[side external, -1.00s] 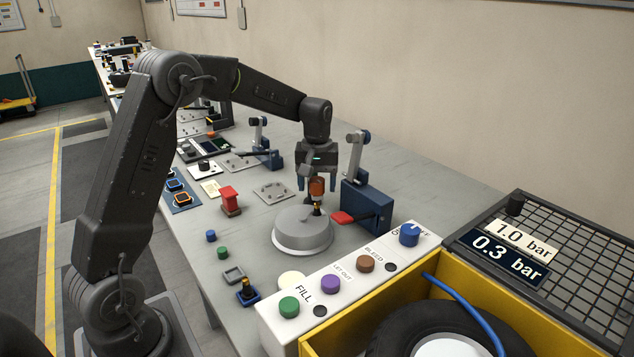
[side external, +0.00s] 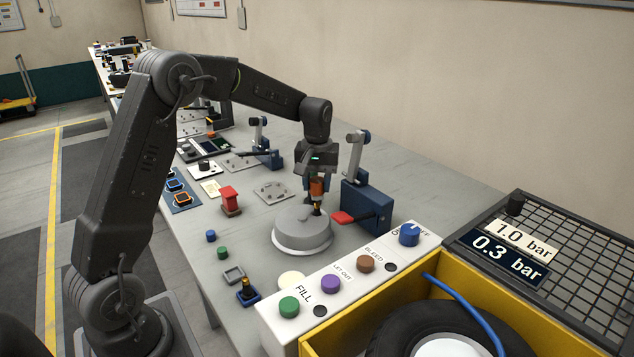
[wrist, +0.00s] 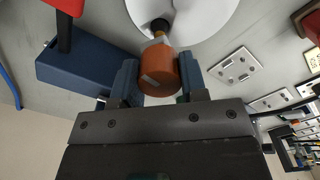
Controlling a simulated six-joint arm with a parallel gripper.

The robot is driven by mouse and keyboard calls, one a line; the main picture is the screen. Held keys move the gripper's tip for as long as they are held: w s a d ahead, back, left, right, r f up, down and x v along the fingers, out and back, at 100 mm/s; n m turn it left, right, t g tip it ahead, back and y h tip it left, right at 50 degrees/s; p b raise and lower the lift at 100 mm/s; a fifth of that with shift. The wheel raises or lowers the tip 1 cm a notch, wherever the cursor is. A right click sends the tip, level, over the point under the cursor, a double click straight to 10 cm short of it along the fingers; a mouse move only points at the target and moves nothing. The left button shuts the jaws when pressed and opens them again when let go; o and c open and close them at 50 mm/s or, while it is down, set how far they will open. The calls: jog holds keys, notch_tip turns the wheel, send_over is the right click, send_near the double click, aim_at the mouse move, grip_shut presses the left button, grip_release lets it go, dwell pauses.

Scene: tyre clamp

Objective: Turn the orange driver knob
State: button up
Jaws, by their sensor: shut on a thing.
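The orange driver knob (side external: 317,186) stands upright over the grey round housing (side external: 300,232) on the bench. My gripper (side external: 316,188) points down from above and is shut on the knob. In the wrist view the orange knob (wrist: 159,72) lies between my two blue fingers, with a brass and black shaft beyond it that meets the pale round housing (wrist: 195,15). Whether the knob has turned cannot be told.
A blue clamp block with a red lever (side external: 345,217) stands close to the right of the knob. A white panel (side external: 340,280) with coloured knobs lies in front, beside a yellow bin (side external: 480,290) with a tyre. A red block (side external: 230,200) stands to the left.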

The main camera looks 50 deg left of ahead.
aim_at(317, 179)
jog(key=shift+m, duration=2.5)
jog(key=o, duration=0.9)
jog(key=shift+r, duration=0.1)
notch_tip(317, 179, up, 14)
jog(key=shift+f, duration=0.15)
